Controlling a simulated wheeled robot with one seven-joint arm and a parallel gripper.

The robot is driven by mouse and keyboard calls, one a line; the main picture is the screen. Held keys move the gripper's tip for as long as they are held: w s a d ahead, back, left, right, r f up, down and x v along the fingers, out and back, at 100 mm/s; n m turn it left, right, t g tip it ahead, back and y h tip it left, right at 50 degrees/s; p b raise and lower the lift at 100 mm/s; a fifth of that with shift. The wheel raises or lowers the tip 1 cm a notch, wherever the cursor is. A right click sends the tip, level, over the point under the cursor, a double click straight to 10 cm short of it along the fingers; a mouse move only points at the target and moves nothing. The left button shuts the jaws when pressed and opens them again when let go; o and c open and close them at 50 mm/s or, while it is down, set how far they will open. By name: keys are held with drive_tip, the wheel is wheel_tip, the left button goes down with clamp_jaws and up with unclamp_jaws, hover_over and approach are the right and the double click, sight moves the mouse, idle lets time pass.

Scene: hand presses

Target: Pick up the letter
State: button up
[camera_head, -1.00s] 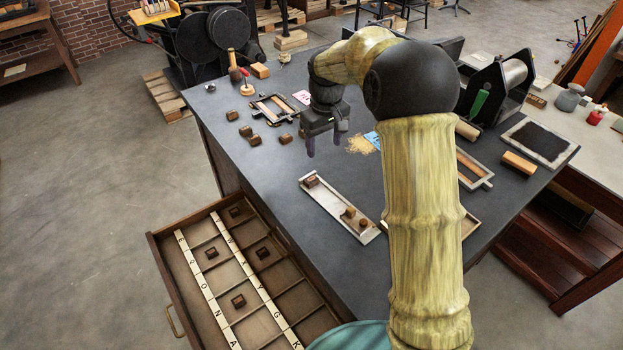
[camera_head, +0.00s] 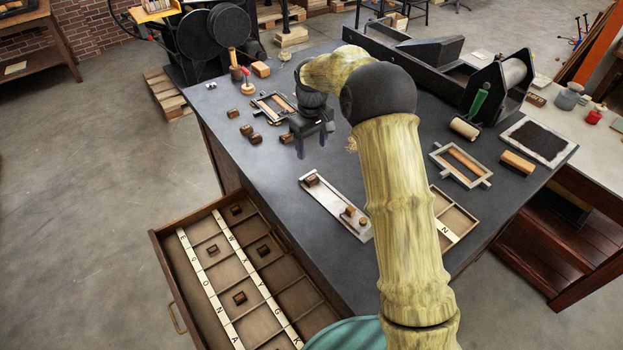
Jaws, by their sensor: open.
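Several small brown letter blocks lie loose on the dark tabletop, one at the far left (camera_head: 232,114), two closer together (camera_head: 246,130) (camera_head: 256,138) and one (camera_head: 286,138) just left of my gripper. More letter blocks sit in the open drawer, such as one (camera_head: 239,298) near its front. Another letter block (camera_head: 312,180) is at the upper end of a metal composing tray (camera_head: 332,204). My gripper (camera_head: 311,147) points down over the table, open and empty, with its fingers apart. I cannot read which letter any block bears.
The drawer (camera_head: 167,262) has lettered strips and compartments. A small wooden frame (camera_head: 262,105) lies behind the blocks. At the right are a lettered tray (camera_head: 462,216), another frame (camera_head: 440,155), a roller (camera_head: 465,128) and an ink slab (camera_head: 540,139). My arm hides part of the middle.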

drive_tip(key=p, duration=0.2)
hover_over(312, 178)
drive_tip(key=f, duration=0.7)
drive_tip(key=shift+s+f, duration=0.3)
drive_tip(key=shift+f, duration=0.05)
drive_tip(key=shift+w+f+p, duration=0.2)
drive_tip(key=shift+f+p, duration=0.35)
drive_tip(key=shift+f, duration=0.75)
drive_tip(key=shift+w+f+p, duration=0.2)
drive_tip(key=shift+f+p, duration=0.3)
drive_tip(key=shift+f, duration=0.8)
drive_tip(key=c, duration=1.1)
drive_tip(key=shift+o, duration=0.2)
drive_tip(key=shift+r, duration=0.1)
